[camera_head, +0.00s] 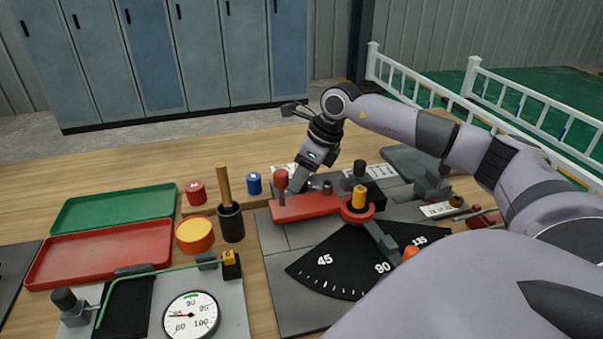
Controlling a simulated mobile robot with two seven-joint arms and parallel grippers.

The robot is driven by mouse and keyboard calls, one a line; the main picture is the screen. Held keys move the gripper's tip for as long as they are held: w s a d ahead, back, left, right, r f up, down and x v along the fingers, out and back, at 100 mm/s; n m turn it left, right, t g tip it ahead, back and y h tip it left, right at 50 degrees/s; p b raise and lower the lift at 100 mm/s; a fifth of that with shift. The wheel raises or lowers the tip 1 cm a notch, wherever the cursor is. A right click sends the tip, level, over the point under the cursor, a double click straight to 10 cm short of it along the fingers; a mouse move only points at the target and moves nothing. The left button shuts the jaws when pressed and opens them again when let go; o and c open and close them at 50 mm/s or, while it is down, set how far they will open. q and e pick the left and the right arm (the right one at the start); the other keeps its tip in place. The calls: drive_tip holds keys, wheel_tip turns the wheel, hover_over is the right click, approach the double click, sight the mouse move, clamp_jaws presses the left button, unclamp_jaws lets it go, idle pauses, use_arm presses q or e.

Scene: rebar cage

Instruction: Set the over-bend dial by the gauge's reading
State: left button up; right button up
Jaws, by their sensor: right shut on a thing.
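The gauge (191,316) is a round white face at the lower left, marked 80, 90 and 100. Its thin red needle seems to point left, between 80 and 90. A green bent rod (150,272) lies on the fixture above it. My right gripper (299,183) reaches down behind the red bar (305,206) of the bender, beside the red knob (281,180). It is shut on a small part; the red bar and the fingers hide it, so I cannot tell clearly that it is the over-bend dial. The left gripper is out of view.
A black angle scale (338,268) marked 45 and 90 spreads before the red bar. An orange post (359,196) stands at the bar's right end. Green (118,207) and red (100,252) trays lie left. A wooden-handled tool stands in a black cup (231,224).

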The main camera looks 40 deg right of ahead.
drive_tip(key=shift+s+a+m+t+h, duration=0.15)
drive_tip(key=shift+m+h, duration=0.3)
drive_tip(key=shift+m, duration=0.6)
drive_tip(key=shift+w+d+m+t+h, duration=0.1)
drive_tip(key=shift+m+t+h, duration=0.25)
drive_tip(key=shift+m, duration=0.7)
drive_tip(key=o, duration=1)
drive_tip(key=shift+o, duration=0.2)
drive_tip(key=v, duration=0.7)
drive_tip(key=shift+b, duration=0.3)
drive_tip(key=shift+a, duration=0.15)
